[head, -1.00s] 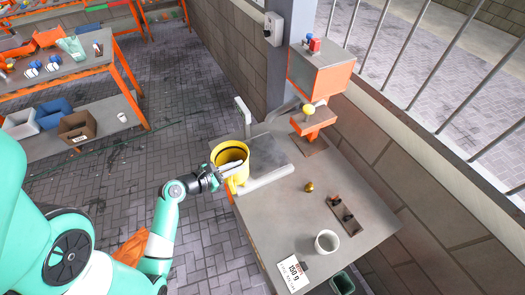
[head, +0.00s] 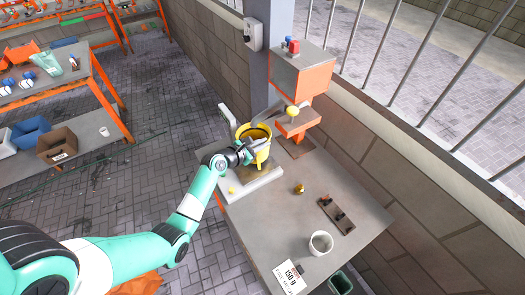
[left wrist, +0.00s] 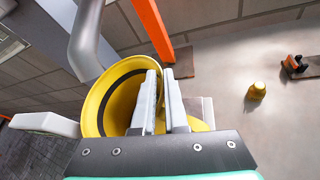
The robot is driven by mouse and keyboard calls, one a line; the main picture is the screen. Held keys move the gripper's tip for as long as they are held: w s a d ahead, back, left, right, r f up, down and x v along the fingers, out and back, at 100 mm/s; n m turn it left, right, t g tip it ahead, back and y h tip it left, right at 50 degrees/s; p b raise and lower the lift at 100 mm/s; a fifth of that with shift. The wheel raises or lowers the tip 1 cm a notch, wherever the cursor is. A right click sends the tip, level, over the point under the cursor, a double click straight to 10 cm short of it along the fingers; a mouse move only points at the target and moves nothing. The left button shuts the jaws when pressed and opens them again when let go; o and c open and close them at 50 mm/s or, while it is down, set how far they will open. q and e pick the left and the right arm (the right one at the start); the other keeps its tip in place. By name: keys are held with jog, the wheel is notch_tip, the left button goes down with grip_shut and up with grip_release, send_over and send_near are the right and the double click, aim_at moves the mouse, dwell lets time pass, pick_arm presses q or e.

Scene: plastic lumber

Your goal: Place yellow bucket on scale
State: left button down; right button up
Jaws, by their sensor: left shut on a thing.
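The yellow bucket (head: 241,131) has a dark band inside its rim and is over the grey scale plate (head: 274,176) at the far left of the table. My left gripper (head: 248,152) is shut on the bucket's wall; in the left wrist view its two fingers (left wrist: 160,100) cross the bucket's rim (left wrist: 97,98). The scale has a pale front strip (head: 250,185) with a yellow spot on it. I cannot tell whether the bucket's base touches the plate, as my gripper hides part of it. My right gripper is not in view.
A curved grey spout (left wrist: 85,40) of the orange machine (head: 302,75) is close behind the bucket. A small brass weight (head: 299,188), a dark tool block (head: 337,215), a white cup (head: 320,243) and a "150 g" card (head: 290,277) are on the table.

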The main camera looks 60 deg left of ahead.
pick_arm(q)
notch_tip(320, 180, down, 4)
jog(key=shift+r+b, duration=0.25)
jog(key=shift+b, duration=0.6)
jog(key=c, duration=0.9)
grip_release()
jog(key=shift+c, duration=0.2)
jog(key=p+v, duration=0.3)
jog(key=v, duration=0.9)
jog(key=shift+p, duration=0.3)
